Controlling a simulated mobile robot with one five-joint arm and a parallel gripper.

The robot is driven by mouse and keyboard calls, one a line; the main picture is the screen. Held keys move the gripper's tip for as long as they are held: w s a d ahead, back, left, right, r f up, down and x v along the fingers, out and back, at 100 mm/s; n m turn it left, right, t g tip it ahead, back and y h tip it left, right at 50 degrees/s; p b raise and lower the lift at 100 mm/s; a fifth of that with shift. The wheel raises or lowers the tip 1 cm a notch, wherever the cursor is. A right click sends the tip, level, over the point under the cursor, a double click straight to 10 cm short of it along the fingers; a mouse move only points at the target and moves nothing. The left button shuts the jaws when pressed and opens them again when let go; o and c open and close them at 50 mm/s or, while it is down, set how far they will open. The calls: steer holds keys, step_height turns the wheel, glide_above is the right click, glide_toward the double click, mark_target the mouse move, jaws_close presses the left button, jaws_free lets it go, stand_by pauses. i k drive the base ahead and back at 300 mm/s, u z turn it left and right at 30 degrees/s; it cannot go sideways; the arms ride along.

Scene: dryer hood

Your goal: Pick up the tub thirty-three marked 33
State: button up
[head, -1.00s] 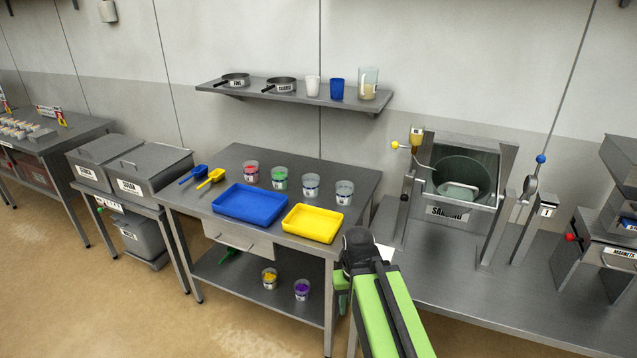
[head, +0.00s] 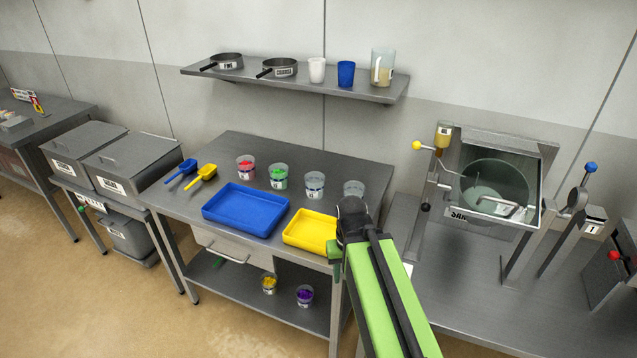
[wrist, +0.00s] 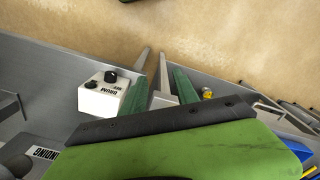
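Several small clear tubs stand on the middle table: one with red contents (head: 246,168), one with green (head: 278,177), and two that look clear or pale (head: 314,185) and (head: 353,190). Two more are on its lower shelf, one yellow (head: 268,283) and one purple (head: 305,295). Their labels are too small to read, so I cannot tell which is marked 33. My gripper (wrist: 160,82) shows two green fingers apart with no tub between them. In the head view my arm's end is in front of the table's right edge, covering part of the yellow tray.
A blue tray (head: 245,209), a yellow tray (head: 308,231) and two scoops (head: 203,175) lie on the table (head: 240,145). A wall shelf (head: 330,88) holds pans and cups. A machine (head: 495,180) stands right. A white knobbed box (wrist: 104,95) is near my fingers.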

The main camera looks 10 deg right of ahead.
mark_target(313, 180)
steer(key=u, duration=0.05)
steer(key=k, duration=0.55)
steer(key=u, duration=0.4)
steer(key=i, duration=0.45)
steer(key=u, duration=0.55)
steer(key=i, duration=1.7)
steer(key=z, duration=0.35)
